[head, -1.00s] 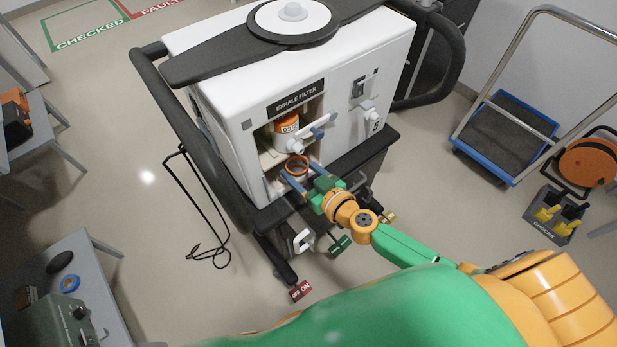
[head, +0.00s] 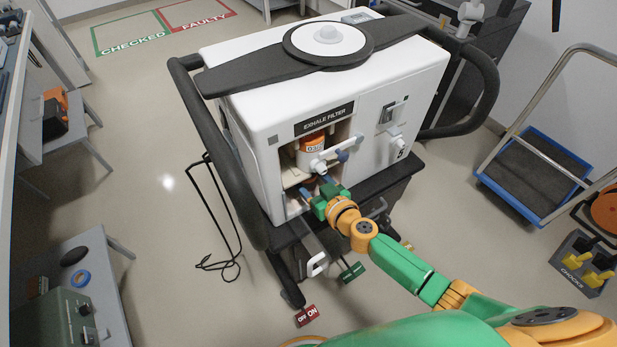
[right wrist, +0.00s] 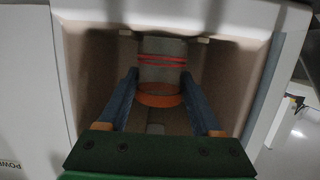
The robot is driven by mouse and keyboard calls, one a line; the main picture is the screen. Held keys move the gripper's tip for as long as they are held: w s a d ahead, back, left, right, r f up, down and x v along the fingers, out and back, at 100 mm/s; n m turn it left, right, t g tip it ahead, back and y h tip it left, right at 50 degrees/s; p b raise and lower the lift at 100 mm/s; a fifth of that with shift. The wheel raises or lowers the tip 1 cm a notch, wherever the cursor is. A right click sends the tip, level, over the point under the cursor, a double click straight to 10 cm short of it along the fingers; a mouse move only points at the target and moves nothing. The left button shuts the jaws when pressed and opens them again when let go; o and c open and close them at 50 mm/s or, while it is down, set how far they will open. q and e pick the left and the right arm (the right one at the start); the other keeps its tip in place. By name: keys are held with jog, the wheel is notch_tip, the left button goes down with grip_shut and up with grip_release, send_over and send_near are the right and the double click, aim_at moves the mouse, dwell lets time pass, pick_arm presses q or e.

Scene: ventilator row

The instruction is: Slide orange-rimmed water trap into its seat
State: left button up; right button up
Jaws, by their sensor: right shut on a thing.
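The right wrist view shows the water trap's orange rim (right wrist: 160,96) between the two blue fingers of my right gripper (right wrist: 159,100), which is shut on it inside the ventilator's open bay. A grey cylinder with red rings (right wrist: 162,62) stands directly above the rim; I cannot tell whether they touch. In the head view my right gripper (head: 317,191) reaches into the lower part of the bay, and the trap is hidden there. The white filter with an orange top (head: 312,146) sits above it in the bay. The seat itself is not clearly visible. My left gripper is not in view.
The white ventilator (head: 240,95) has a dark handrail (head: 222,165) on its left and a white port (head: 396,143) right of the bay. A blue-edged trolley (head: 530,180) is at the right.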

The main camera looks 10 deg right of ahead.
jog(key=shift+f, duration=0.15)
jog(key=o, duration=1.6)
